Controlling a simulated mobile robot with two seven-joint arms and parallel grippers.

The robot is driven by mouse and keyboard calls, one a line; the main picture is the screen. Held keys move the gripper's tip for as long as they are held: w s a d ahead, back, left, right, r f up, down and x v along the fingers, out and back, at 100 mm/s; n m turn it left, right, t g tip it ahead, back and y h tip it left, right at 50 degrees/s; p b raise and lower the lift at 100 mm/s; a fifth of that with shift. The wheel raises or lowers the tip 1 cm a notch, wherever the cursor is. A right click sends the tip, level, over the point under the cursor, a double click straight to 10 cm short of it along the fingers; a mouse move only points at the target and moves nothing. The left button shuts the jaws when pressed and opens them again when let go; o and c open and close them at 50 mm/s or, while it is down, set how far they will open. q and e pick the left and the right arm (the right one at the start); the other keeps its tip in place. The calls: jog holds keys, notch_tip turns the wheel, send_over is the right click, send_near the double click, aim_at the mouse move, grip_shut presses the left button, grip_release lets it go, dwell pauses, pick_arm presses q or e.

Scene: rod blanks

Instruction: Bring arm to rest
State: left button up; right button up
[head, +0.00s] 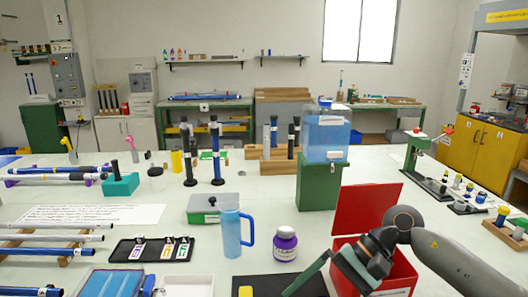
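My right arm comes in from the lower right in the head view. Its dark wrist is bent down over the open red box (404,272), whose red lid (366,208) stands up behind. My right gripper (322,280) points down and left at the bottom edge, in front of the box. A greenish-grey finger shows, but the tips are partly cut off, so its opening is unclear. I see nothing clearly held in it. My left arm and gripper are out of view.
A purple-labelled jar (285,244) and a blue mug (233,234) stand left of the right gripper. A blue-tinted tank (327,136) sits on a green stand (320,186) behind. Rods (50,236) lie on racks at left. White table (275,202) is bare between items.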

jog(key=s+a+r+m+t+y+p, duration=0.15)
jog(key=a+r+m+y, duration=0.25)
jog(key=a+m+y, duration=0.75)
jog(key=w+d+f+n+t+h+p, duration=0.1)
jog(key=d+f+n+t+h, duration=0.7)
jog(key=n, duration=0.9)
jog(key=w+d+f+n+t+h+p, duration=0.1)
jog(key=d+f+n+t+h, duration=0.55)
jog(key=n, duration=1.05)
pick_arm(q)
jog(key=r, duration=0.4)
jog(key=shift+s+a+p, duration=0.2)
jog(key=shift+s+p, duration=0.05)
jog(key=shift+p, duration=0.15)
pick_arm(e)
jog(key=s+d+f+m+g+h, duration=0.2)
jog(key=s+f+m, duration=0.5)
jog(key=s+f, duration=0.1)
jog(key=s+d+f+m+g+h, duration=0.2)
jog(key=s+d+f+m, duration=0.1)
jog(key=s+f+m, duration=0.4)
notch_tip(320, 180, down, 2)
jog(key=shift+s+d+f, duration=0.15)
jog(key=shift+s+f, duration=0.05)
jog(key=shift+s, duration=0.35)
